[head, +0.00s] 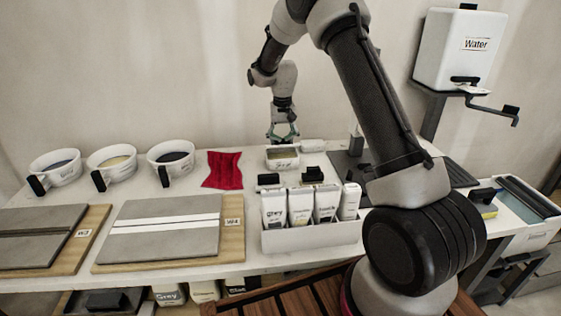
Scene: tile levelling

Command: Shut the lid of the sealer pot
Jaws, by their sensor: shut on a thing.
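The sealer pot (282,162) is a small white tub with a dark label, standing at the back of the white table. Its inside shows tan, so it stands at least partly open. A pale flat piece (313,146) just behind and right of the pot looks like its lid, lying to the side. My gripper (283,141) points down at the pot's rear rim. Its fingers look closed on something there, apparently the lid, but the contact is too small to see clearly.
Several bottles stand in a white rack (313,236) in front of the pot. A red cloth (223,170) and white handled tubs (171,164) are to the left. A dark mat (352,170) lies right. A tiled board (165,230) lies front left.

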